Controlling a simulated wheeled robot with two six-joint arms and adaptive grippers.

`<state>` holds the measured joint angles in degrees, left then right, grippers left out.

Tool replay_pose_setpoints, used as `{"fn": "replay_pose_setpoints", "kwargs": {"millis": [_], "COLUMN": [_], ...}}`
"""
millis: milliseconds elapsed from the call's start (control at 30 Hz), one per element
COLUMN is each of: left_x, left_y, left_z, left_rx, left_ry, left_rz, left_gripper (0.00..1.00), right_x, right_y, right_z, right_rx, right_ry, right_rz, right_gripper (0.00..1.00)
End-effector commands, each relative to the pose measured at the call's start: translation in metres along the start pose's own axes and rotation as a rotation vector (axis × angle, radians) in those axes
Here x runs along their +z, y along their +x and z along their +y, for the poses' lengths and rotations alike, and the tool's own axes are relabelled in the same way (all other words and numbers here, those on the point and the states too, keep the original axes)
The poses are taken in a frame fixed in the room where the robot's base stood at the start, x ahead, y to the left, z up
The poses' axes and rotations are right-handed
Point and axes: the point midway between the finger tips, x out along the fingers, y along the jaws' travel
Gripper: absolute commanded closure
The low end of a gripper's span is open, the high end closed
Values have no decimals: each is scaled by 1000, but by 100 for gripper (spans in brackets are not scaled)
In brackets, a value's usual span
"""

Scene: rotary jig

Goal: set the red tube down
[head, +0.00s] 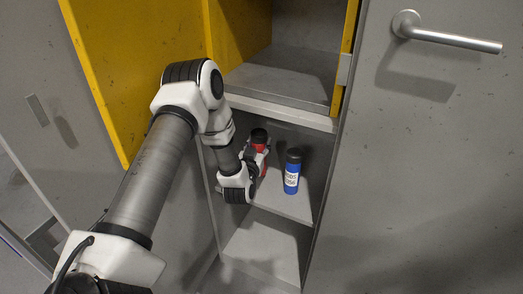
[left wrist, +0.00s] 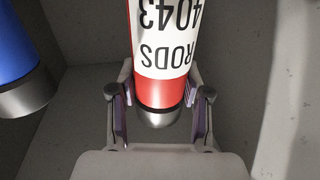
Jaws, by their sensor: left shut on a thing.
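The red tube (head: 259,145) with a black cap stands upright in the grey cabinet compartment, partly hidden by my left gripper. In the left wrist view the red tube (left wrist: 161,92) shows upside down, with a white label reading RODS 4043 and a grey metallic end. My left gripper (head: 253,168) is shut on it, with a finger on each side of the tube in the left wrist view (left wrist: 160,98). I cannot tell whether the tube's lower end touches the shelf (head: 268,192). My right gripper is not in view.
A blue tube (head: 291,173) with a black cap and white label stands on the shelf just right of the red tube. Cabinet walls are close on both sides. A yellow door (head: 97,70) is at upper left, and a grey door with a handle (head: 450,38) at right.

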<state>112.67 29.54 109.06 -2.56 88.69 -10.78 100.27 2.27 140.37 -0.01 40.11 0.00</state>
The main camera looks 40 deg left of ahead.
Motion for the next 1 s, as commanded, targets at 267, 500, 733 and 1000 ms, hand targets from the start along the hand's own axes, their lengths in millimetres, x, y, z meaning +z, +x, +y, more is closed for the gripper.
{"fn": "replay_pose_setpoints", "kwargs": {"millis": [267,500,733,1000], "left_x": [14,38,41,41], "left_y": [30,30,29,29], "left_z": [-6,-6,-6,-6], "left_rx": [2,1,1,1], "left_ry": [1,-1,-1,-1], "left_rz": [0,1,0,-1], "left_gripper": [100,100,100,28], "right_x": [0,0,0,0], "right_y": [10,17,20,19], "right_z": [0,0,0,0], "right_rx": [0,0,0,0], "right_ry": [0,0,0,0], "right_rz": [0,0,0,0], "right_gripper": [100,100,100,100]}}
